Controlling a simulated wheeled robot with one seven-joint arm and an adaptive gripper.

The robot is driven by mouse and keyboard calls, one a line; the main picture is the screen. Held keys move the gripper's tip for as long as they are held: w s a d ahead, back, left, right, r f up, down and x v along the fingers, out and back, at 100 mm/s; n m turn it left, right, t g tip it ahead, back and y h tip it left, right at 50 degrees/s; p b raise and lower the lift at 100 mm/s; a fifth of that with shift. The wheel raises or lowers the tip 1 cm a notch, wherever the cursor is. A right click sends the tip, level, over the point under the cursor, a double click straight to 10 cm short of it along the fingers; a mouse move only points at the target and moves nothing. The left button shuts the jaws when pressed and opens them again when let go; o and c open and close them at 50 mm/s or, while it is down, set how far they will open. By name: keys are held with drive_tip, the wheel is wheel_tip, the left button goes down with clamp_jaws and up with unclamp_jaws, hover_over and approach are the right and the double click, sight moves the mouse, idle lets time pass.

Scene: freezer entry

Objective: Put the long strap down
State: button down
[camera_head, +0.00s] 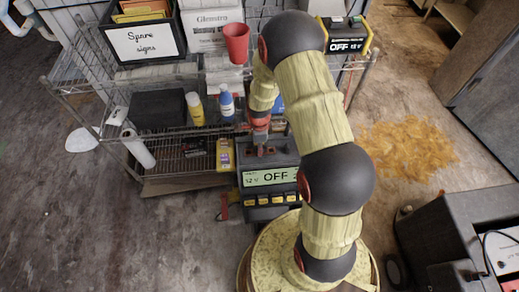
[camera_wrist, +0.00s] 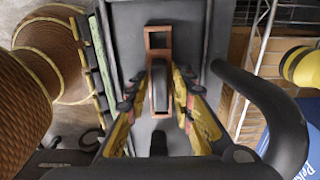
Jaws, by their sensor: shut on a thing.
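The wire rack (camera_head: 185,135) holds a yellow bottle (camera_head: 195,109), a blue bottle (camera_head: 227,103), a red cup (camera_head: 236,43) and a sign bin (camera_head: 143,40). A second OFF box (camera_head: 346,37) is at upper right.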

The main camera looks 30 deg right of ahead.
drive_tip(key=c, duration=1.5)
unclamp_jaws()
drive_tip(key=shift+f, duration=0.1)
drive_tip(key=shift+c, duration=0.2)
drive_tip(key=s+a+r+n+t+p, duration=0.1)
drive_tip(key=s+a+r+n+p, duration=0.3)
drive_tip(key=r, duration=1.4)
drive_tip(key=s+a+r+n+t, duration=0.15)
drive_tip(key=r+n, duration=0.45)
drive_tip(key=r, duration=1.2)
drive_tip(key=s+a+r+n+t, duration=0.1)
drive_tip(key=s+a+r+n, duration=0.1)
drive_tip(key=s+r+n, duration=0.4)
drive_tip(key=s+a+r+n+t, duration=0.2)
drive_tip(key=s+r+n, duration=0.4)
drive_tip(key=s, duration=0.3)
drive_tip(key=shift+a+r+n, duration=0.15)
drive_tip(key=shift+a+n, duration=0.15)
